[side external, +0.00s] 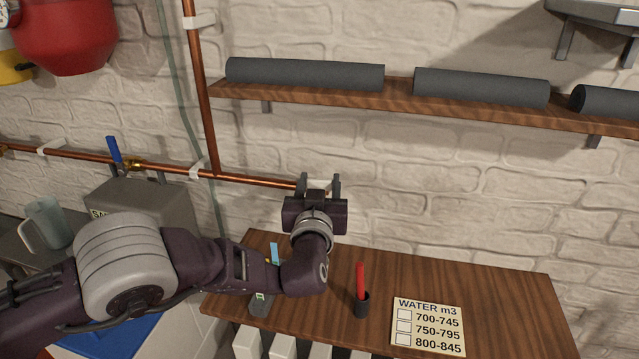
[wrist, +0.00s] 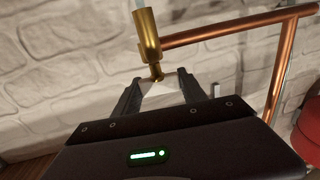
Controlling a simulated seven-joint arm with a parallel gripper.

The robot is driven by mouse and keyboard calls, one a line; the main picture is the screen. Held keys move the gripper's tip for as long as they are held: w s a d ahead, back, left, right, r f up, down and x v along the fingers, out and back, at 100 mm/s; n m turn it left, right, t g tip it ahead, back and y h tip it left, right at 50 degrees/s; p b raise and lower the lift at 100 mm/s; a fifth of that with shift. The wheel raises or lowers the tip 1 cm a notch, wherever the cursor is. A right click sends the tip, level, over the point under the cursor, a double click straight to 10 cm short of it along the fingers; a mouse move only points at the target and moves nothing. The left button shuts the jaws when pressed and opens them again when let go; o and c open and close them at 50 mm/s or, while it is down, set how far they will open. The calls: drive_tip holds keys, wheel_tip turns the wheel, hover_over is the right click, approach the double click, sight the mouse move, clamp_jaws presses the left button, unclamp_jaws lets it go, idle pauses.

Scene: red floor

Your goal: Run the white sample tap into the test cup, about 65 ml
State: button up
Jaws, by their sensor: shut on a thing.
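My gripper (side external: 319,184) is at the right end of the copper pipe, in front of the wall. In the wrist view its fingers (wrist: 160,92) are shut on a small white piece (wrist: 161,88), which looks like the handle of the white sample tap. The brass tap body (wrist: 149,38) joins the pipe there. A pale bluish strip (wrist: 138,5) shows at the tap's far end at the picture's top edge; I cannot tell whether it is water. In the side view my gripper hides the tap body. I cannot make out the test cup below it.
A wooden bench (side external: 500,290) holds a red pen in a black holder (side external: 362,303), a water card (side external: 428,326) and a grey object (side external: 262,303) beside my arm. A pale jug (side external: 46,224) stands left. A shelf (side external: 400,88) with grey rolls is above.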

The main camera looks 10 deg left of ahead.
drive_tip(key=shift+r+m+h, duration=0.1)
drive_tip(key=shift+m+h, duration=0.9)
drive_tip(key=shift+h, duration=0.6)
drive_tip(key=o, duration=1.4)
drive_tip(key=s, duration=0.7)
